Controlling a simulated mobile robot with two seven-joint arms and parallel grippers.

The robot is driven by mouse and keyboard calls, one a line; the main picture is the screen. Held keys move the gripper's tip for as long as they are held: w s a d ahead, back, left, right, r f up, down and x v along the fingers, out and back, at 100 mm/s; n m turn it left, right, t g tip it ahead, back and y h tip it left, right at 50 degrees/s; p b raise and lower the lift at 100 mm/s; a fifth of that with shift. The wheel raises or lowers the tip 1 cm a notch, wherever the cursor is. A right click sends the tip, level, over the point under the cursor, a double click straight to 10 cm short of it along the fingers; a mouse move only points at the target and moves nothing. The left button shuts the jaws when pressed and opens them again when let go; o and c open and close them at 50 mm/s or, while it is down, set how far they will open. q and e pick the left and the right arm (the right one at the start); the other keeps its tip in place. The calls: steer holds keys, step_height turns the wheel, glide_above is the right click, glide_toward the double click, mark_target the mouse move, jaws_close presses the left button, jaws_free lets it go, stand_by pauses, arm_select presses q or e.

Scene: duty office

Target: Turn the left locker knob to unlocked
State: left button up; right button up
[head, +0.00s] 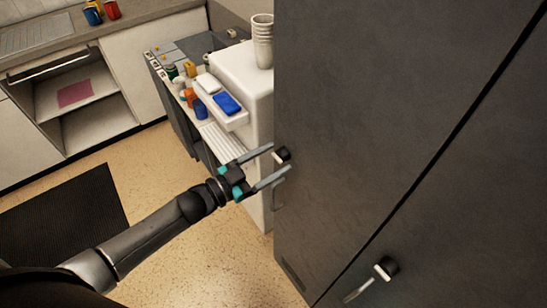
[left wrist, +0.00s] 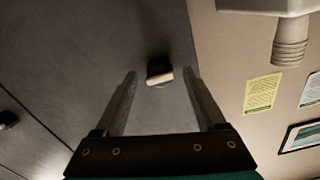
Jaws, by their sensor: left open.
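The left locker knob (head: 282,155) is a small dark knob with a pale bar, on the grey door of the tall locker (head: 390,110). It also shows in the left wrist view (left wrist: 159,72), with the pale bar lying nearly crosswise, slightly tilted. My left gripper (head: 279,159) is open and empty. Its two fingers reach toward the door, one on each side of the knob, with gaps on both sides in the left wrist view (left wrist: 160,73). I cannot tell whether either finger touches the door. My right gripper is not in view.
A second knob (head: 387,268) sits on the right door above a bar handle (head: 358,290). Another handle (head: 277,195) is below the left knob. A white cabinet (head: 246,72) with cups and a bottle-filled cart stand beside the locker.

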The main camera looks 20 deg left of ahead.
arm_select(q)
steer(key=shift+w+d, duration=0.15)
jaws_close()
stand_by(0.6)
